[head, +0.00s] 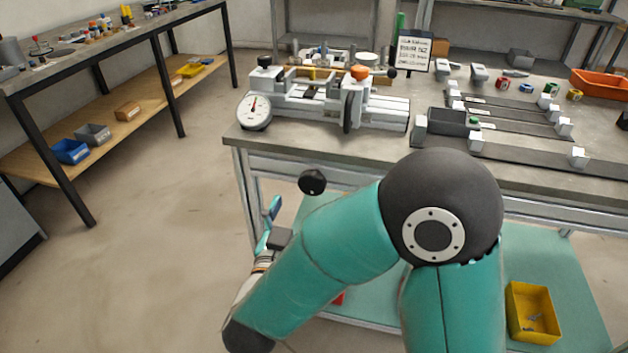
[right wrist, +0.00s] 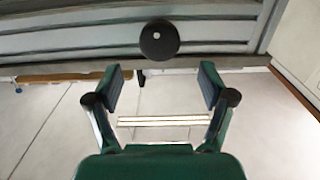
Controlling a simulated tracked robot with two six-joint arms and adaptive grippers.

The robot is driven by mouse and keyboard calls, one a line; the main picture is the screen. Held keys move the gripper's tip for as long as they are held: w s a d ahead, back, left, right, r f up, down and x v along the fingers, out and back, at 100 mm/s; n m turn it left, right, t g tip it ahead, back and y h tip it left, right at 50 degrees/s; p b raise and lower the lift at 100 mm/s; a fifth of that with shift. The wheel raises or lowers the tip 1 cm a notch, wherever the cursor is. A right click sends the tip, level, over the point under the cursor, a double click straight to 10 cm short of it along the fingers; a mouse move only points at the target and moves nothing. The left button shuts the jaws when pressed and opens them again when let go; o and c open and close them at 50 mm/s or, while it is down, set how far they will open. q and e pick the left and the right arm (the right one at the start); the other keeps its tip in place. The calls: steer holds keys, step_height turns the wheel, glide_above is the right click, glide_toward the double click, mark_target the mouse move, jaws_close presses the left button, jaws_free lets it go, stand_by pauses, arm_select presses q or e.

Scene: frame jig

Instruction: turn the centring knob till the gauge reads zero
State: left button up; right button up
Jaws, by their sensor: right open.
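A round black knob (head: 312,181) sticks out at the front of the bench, below its top edge. My left gripper is not in view.
The frame jig (head: 380,115) on the bench also carries an orange knob (head: 360,72) and a black handwheel (head: 348,112). Rails and blocks lie to the right. A lower shelf below holds a yellow bin (head: 532,312). The floor at left is clear.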

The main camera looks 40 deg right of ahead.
mark_target(310, 185)
steer(key=x, duration=0.8)
steer(key=shift+w, duration=0.1)
steer(key=c, duration=1)
steer(key=shift+c, duration=0.7)
steer(key=shift+b, duration=0.45)
steer(key=o, duration=1.1)
steer(key=shift+o, duration=0.2)
